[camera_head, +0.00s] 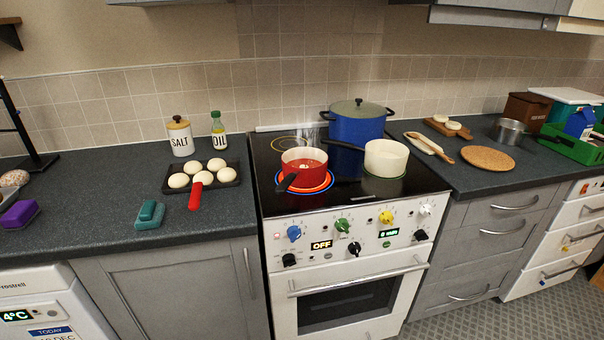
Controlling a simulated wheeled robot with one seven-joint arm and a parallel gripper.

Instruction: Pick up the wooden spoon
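The wooden spoon (436,151) lies on the dark counter just right of the stove. It seems to rest on a pale elongated spoon rest (416,145), with its handle pointing toward the front right. At this size I cannot clearly separate the spoon's bowl from the rest. My gripper is not in view, and nothing is seen touching the spoon.
A white pan (386,161), a red pan (304,170) and a tall blue pot (358,124) stand on the stove left of the spoon. A round cork mat (488,158) lies to its right, a wooden board (447,127) behind. The counter in front of the spoon is clear.

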